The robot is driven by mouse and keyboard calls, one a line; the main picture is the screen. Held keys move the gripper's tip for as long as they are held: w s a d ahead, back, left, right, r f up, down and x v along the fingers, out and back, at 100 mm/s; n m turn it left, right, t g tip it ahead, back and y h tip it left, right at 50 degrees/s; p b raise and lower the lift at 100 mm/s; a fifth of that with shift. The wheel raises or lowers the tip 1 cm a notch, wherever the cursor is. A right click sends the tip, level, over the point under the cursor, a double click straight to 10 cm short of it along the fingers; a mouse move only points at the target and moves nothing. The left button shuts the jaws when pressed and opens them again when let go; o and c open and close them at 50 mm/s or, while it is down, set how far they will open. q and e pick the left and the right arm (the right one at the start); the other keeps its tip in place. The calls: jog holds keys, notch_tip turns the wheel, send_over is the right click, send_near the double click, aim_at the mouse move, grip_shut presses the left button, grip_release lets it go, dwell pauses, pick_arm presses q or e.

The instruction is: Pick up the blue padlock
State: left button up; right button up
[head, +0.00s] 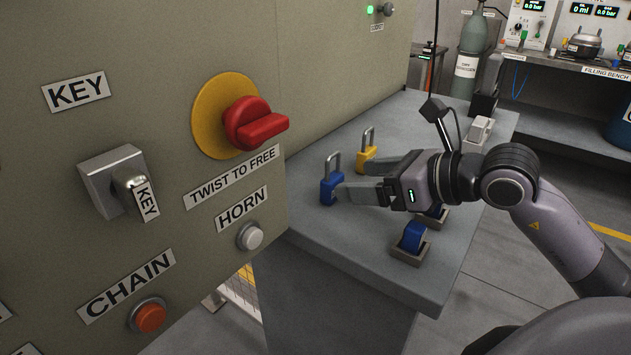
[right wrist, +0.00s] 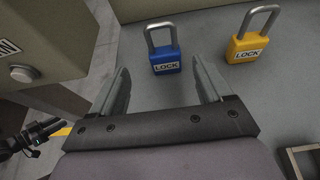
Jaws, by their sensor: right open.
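The blue padlock (head: 332,187) stands upright on the grey bench top in the head view, its metal shackle upward. In the right wrist view the blue padlock (right wrist: 166,60), with a white LOCK label, stands ahead of the fingertips, between their lines. My right gripper (head: 352,177) is open and empty, its fingers pointing left at the padlock. In the right wrist view my right gripper (right wrist: 159,78) shows its two fingers spread apart. Whether a fingertip touches the padlock I cannot tell.
A yellow padlock (head: 367,152) stands just behind the blue one; the wrist view shows it to the right (right wrist: 247,47). A control panel (head: 213,200) with a red switch rises at left. A blue item sits in a small holder (head: 410,247) on the bench (head: 350,260).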

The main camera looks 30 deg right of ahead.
aim_at(336, 177)
jog(key=shift+w+a+f, duration=0.1)
jog(key=shift+w+a, duration=0.1)
jog(key=shift+w, duration=0.25)
jog(key=shift+d+p+x, duration=0.15)
jog(key=shift+p+x, duration=0.05)
jog(key=shift+x, duration=1.1)
jog(key=shift+d+p+x, duration=0.15)
jog(key=shift+p+x, duration=0.05)
jog(key=shift+x, duration=1.15)
jog(key=shift+w+a+f, duration=0.2)
jog(key=shift+w, duration=0.35)
jog(key=shift+c, duration=0.4)
jog(key=c, duration=1)
jog(key=shift+c, duration=0.2)
notch_tip(336, 177, up, 10)
jog(key=shift+r+p, duration=0.1)
jog(key=shift+p, duration=0.8)
